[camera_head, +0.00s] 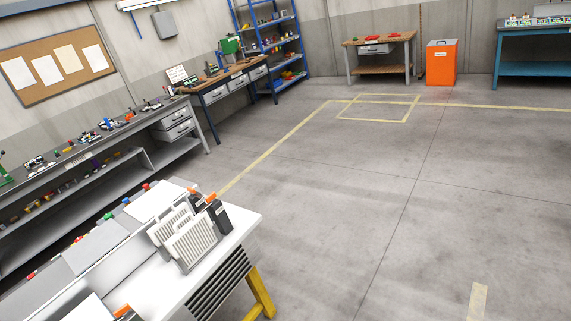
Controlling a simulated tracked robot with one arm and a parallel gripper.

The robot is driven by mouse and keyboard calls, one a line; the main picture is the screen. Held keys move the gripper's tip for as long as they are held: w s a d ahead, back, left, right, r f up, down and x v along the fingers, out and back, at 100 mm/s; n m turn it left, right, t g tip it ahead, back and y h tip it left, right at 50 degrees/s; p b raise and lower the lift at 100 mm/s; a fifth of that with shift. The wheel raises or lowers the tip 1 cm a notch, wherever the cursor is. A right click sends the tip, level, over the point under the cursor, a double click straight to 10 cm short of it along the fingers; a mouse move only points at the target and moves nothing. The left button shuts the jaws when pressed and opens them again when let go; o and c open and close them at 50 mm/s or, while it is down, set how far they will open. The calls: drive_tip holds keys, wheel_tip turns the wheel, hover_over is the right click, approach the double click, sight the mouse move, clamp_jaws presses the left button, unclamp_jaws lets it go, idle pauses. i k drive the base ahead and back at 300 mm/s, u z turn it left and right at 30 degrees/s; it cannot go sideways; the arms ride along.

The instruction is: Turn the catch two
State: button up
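A white-topped machine or bench (245,222) with a black slatted side panel fills the lower left. Two pale grey ribbed plates (192,242) stand upright near its far end. Beside them are two dark upright blocks with orange tops (220,215), which may be catches. Another orange-topped part (124,312) is cut by the bottom edge. I cannot tell which, if any, is catch two, or read a label. My gripper does not show in this view.
A long grey workbench (190,108) with small items runs along the left wall, then a wooden-topped bench (235,72) and blue shelves (270,40). A small table (380,42), an orange bin (441,64) and a blue bench (535,70) stand behind. The floor is clear on the right.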

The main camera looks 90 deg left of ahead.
sight(192, 191)
drive_tip(key=u, duration=2.9)
drive_tip(key=i, duration=1)
drive_tip(key=u, duration=0.05)
drive_tip(key=k, duration=0.55)
drive_tip(key=z, duration=0.3)
drive_tip(key=i, duration=1.3)
drive_tip(key=u, duration=0.1)
